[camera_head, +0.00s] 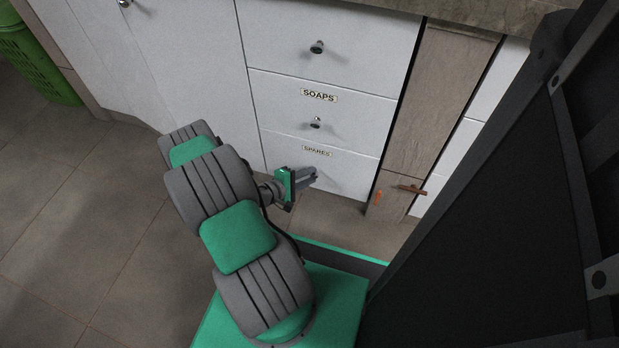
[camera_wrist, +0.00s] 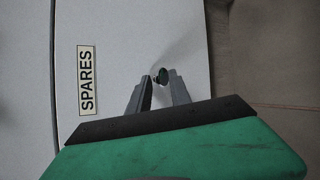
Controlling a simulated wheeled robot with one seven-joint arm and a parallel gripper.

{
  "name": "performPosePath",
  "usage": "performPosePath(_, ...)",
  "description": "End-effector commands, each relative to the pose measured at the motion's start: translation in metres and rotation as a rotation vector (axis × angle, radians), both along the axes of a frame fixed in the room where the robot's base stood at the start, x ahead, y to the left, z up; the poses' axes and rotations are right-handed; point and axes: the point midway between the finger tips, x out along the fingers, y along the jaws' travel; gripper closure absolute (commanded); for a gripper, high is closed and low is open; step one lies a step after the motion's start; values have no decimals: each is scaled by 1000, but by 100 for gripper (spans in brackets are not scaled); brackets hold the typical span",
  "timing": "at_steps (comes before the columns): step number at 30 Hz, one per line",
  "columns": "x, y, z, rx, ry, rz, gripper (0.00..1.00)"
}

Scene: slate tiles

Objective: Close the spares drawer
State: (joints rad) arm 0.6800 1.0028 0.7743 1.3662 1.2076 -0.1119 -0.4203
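The spares drawer (camera_head: 345,178) is the lowest white drawer front in the head view, with a "SPARES" label along its top edge. Its front looks about flush with the drawers above; I cannot tell if a small gap remains. In the wrist view the drawer front (camera_wrist: 120,65) fills much of the picture, with the label at left. Its dark round knob (camera_wrist: 162,76) shows between my fingertips. My gripper (camera_head: 308,175) is at the drawer front, its fingers apart on either side of the knob (camera_wrist: 161,80). Contact cannot be made out. In the head view the knob is hidden.
The soaps drawer (camera_head: 325,108) and another drawer (camera_head: 350,35), both with knobs, are above. A narrow wooden panel (camera_head: 430,110) with a brown handle (camera_head: 411,189) stands to the right. A green basket (camera_head: 38,60) is at far left. Tiled floor (camera_head: 90,220) on the left is clear.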

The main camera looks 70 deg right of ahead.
Motion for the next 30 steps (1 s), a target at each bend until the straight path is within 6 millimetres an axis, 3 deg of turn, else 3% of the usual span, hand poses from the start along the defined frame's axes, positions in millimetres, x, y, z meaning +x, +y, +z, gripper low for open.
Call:
performPosePath(4, -1, 1, 0, 0, 3, -1, 61)
performPosePath(13, 1, 5, 4, 0, 5, 0, 61)
performPosePath(24, 36, 58, 27, 4, 3, 4, 61)
performPosePath(30, 38, 64, 26, 5, 5, -1, 61)
